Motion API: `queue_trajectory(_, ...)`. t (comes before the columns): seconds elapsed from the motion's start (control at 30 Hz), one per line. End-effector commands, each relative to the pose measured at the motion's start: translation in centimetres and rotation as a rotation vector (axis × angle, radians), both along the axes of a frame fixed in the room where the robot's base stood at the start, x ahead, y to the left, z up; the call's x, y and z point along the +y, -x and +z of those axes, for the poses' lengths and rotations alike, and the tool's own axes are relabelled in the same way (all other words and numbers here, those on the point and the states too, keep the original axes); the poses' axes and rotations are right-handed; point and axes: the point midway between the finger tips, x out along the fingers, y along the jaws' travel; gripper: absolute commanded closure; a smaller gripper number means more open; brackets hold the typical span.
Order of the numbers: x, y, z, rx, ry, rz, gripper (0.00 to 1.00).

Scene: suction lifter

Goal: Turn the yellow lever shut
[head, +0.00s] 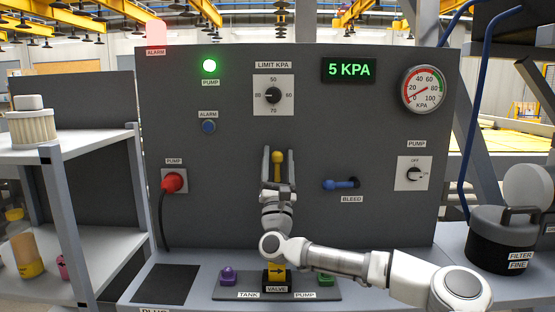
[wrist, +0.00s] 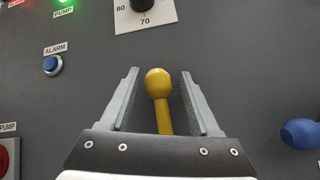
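The yellow lever (head: 277,158) has a round knob and points upward in front of the grey panel. Its lower part is hidden behind my gripper in the head view. In the wrist view the yellow lever (wrist: 159,84) stands between my two fingers, with a gap on each side. My gripper (head: 279,153) is open around the lever, its fingers pointing up; it also shows in the wrist view (wrist: 159,78). The yellow valve block (head: 276,275), marked with a black arrow, sits behind the VALVE label at the base, partly covered by my arm.
The panel carries a blue bleed handle (head: 341,184) to the right, a red pump plug (head: 173,181) to the left, a limit dial (head: 273,95) above and a display (head: 349,70) reading 5 KPA. Purple (head: 228,276) and green (head: 325,279) fittings flank the valve. A black filter canister (head: 502,237) stands right.

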Motion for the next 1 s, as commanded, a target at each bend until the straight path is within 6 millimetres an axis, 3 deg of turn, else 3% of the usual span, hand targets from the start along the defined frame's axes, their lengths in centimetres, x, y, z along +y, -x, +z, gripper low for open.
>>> queue_trajectory(0.47,0.1,0.8,-0.9,0.002,0.003,0.002,0.33)
queue_trajectory(1.0,0.5,9.3,-9.0,0.004,0.001,0.004,0.33)
